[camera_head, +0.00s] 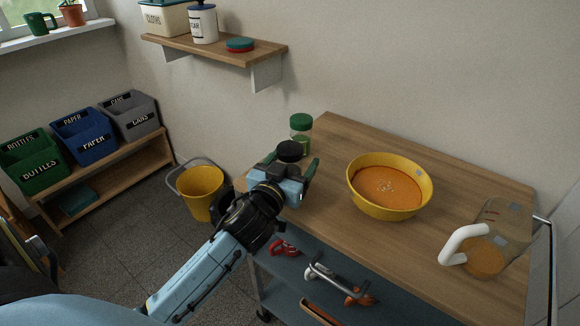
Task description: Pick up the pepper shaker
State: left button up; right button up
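The black-capped shaker (289,150), which I take to be the pepper shaker, stands at the left end of the wooden cart top. Its cap shows; its body is mostly hidden behind my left gripper. My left gripper (290,164) reaches in from the lower left, with its fingers spread on either side of the shaker. The fingers look open, with a small gap at the right; contact on the left side is hard to see. My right gripper is not in view.
A green-lidded jar (302,133) stands close behind the shaker. A yellow bowl of orange soup (362,191) and a glass jug (505,222) are farther right on the cart top (440,248). A yellow bucket (202,192) stands on the floor. The wall is behind.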

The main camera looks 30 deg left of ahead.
pick_arm(q)
jog(key=c, duration=1.1)
jog(key=shift+r, duration=0.15)
